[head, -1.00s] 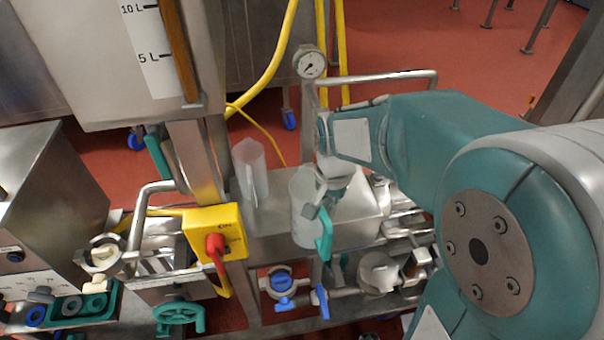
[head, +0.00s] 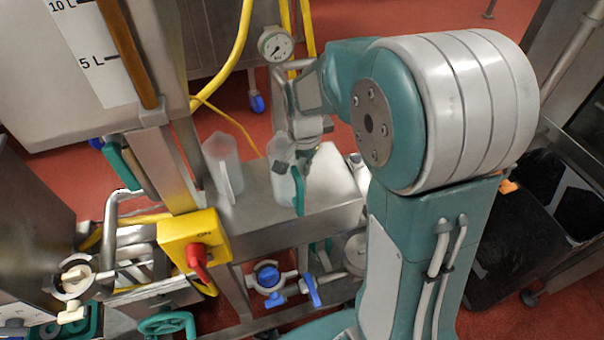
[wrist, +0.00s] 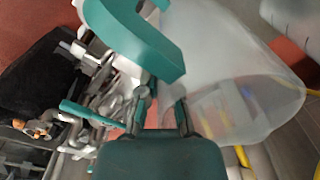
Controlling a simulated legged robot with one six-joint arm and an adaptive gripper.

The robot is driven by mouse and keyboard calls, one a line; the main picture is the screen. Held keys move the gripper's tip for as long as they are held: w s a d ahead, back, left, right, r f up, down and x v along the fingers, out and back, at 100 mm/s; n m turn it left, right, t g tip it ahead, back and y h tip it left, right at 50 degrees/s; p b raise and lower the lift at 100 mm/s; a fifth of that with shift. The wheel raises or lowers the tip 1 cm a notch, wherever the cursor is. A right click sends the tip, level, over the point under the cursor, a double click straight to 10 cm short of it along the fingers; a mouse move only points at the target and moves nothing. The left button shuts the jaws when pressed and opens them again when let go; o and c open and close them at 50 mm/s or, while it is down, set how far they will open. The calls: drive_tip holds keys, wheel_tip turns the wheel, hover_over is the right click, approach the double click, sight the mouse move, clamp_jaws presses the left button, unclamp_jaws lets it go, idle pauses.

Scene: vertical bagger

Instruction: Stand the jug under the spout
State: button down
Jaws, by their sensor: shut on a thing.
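The jug (head: 282,178) is translucent with a teal handle (head: 298,192). My gripper (head: 301,160) is shut on it at the handle side. In the head view the jug appears roughly upright in front of the steel shelf top; I cannot tell if its base touches the steel. In the wrist view the jug (wrist: 230,75) fills the right side, with its teal handle (wrist: 150,45) near my gripper (wrist: 160,118). A bent steel pipe (head: 112,215) stands at the left; I cannot tell whether it is the spout.
A second clear vessel (head: 221,163) stands on the steel shelf (head: 255,213), just left of the jug. A yellow box with a red switch (head: 195,248) is at the shelf's left. A pressure gauge (head: 275,44) rises behind. Valves with blue handles (head: 270,278) sit below.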

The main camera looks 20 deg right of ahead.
drive_tip(key=w+f, duration=0.2)
drive_tip(key=f, duration=0.1)
drive_tip(key=shift+w+d+f, duration=0.3)
drive_tip(key=shift+w, duration=0.1)
drive_tip(key=shift+w+d+f, duration=0.25)
drive_tip(key=shift+w+f, duration=0.1)
drive_tip(key=shift+f, duration=0.05)
wheel_tip(320, 180, down, 3)
drive_tip(key=shift+f, duration=0.1)
drive_tip(key=c, duration=0.8)
unclamp_jaws()
drive_tip(key=shift+f, duration=0.1)
